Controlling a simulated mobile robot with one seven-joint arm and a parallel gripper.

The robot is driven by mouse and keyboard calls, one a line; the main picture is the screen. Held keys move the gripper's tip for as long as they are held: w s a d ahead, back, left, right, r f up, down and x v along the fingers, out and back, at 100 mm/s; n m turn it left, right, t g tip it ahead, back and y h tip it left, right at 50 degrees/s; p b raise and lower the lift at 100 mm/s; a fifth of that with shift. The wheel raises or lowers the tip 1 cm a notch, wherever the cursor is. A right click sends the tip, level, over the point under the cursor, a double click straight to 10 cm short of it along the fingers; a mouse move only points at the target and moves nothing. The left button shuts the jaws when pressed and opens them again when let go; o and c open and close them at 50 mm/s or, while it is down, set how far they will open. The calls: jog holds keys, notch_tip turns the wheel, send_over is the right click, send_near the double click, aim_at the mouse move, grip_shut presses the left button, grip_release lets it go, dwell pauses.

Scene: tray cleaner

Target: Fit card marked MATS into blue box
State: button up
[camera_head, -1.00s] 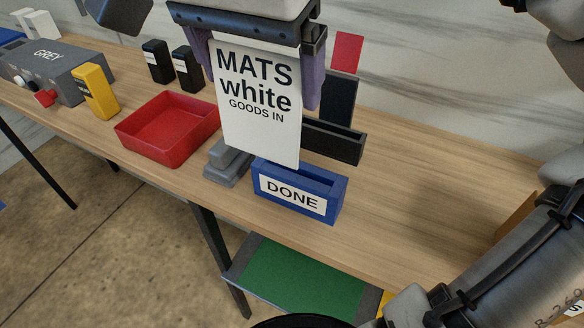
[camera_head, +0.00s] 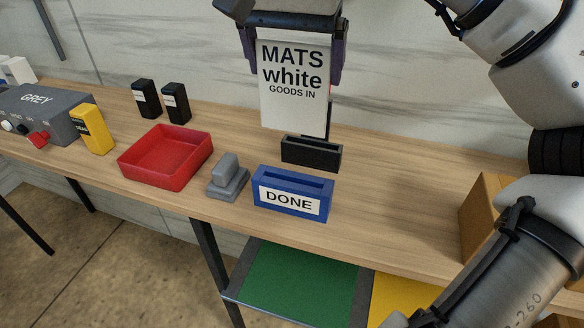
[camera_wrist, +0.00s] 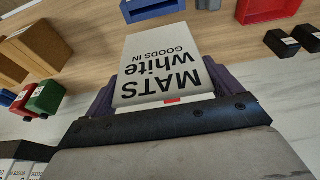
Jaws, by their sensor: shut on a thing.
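The white card marked "MATS white GOODS IN" (camera_head: 290,112) hangs upright in my gripper (camera_head: 293,66), whose purple fingers are shut on its upper part. The card also shows in the wrist view (camera_wrist: 155,52), extending out from the fingers. The blue box (camera_head: 262,179), labelled DONE, stands on the table with a long narrow slot in its top. In the head view the card's bottom edge is above the box in the picture and apart from it. Part of the blue box shows at the top of the wrist view (camera_wrist: 150,9).
A black slotted holder (camera_head: 312,153) stands behind the blue box, close below the card in the picture. A grey stepped block (camera_head: 227,185) and red tray (camera_head: 166,183) are to the left. The table right of the box is clear up to a brown box (camera_head: 478,215).

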notch_tip(320, 180, down, 16)
jog(key=shift+f, duration=0.25)
jog(key=o, duration=0.5)
jog(key=shift+o, duration=0.9)
jog(key=shift+r, duration=0.1)
jog(key=v, duration=1.2)
jog(key=shift+s, duration=0.15)
